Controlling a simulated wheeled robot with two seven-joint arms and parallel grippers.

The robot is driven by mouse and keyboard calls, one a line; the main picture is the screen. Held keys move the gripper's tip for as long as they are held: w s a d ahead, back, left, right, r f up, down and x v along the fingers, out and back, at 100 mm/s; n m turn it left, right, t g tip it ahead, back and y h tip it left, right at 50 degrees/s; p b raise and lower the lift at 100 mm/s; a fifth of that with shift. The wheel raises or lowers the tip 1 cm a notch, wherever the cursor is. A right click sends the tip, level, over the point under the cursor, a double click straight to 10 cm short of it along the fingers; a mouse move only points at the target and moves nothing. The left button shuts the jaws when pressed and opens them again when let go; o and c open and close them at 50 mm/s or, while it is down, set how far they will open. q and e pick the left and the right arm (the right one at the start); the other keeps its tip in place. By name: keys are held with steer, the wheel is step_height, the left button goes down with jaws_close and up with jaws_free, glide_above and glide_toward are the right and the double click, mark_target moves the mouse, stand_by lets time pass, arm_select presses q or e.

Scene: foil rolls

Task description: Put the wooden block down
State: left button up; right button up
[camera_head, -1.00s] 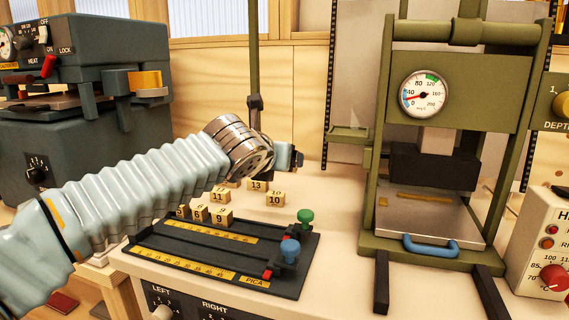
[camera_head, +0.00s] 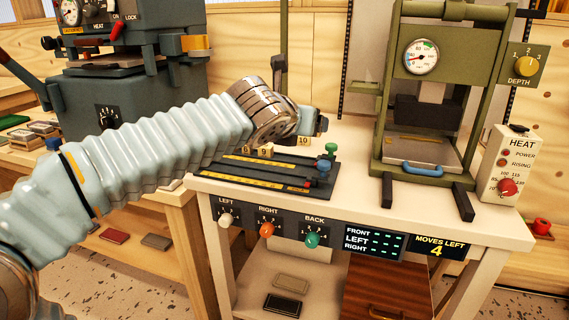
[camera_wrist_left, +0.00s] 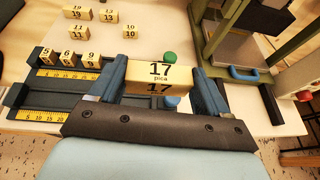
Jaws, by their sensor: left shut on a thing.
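A wooden block (camera_wrist_left: 158,77) marked "17 pica" sits between the two blue fingers of my left gripper (camera_wrist_left: 160,84) in the left wrist view. The gripper is shut on it, above the black ruled tray (camera_wrist_left: 40,114). In the head view my left arm reaches in from the left, and its wrist hides the fingers and the block. The tray shows there too (camera_head: 240,181), with yellow scales and a green and a blue knob at its right end. My right gripper is in neither view.
Blocks marked 5, 6 and 9 (camera_wrist_left: 68,58) stand along the tray's back edge. Several more blocks, including 10 (camera_wrist_left: 130,31), stand behind on the bench. The olive press (camera_head: 425,155) stands right of the tray, with its blue handle in front. Bare bench top lies between them.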

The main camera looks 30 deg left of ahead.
arm_select(q)
steer(key=w+a+f+p, duration=0.1)
steer(key=w+a+f, duration=0.3)
steer(key=w+a, duration=0.25)
steer(key=b, duration=0.1)
glide_above(291, 162)
step_height(291, 162, down, 5)
steer(key=shift+r, duration=0.1)
steer(key=shift+w+a+f, duration=0.1)
steer(key=shift+w+f, duration=0.1)
steer(key=shift+f, duration=0.1)
steer(key=f+b, duration=0.1)
steer(key=f, duration=0.1)
steer(key=f+b, duration=0.1)
steer(key=b, duration=0.1)
steer(key=shift+w+a+f, duration=0.2)
steer(key=shift+f, duration=0.2)
steer(key=shift+r, duration=0.15)
steer(key=o, duration=0.9)
steer(key=shift+c, duration=0.2)
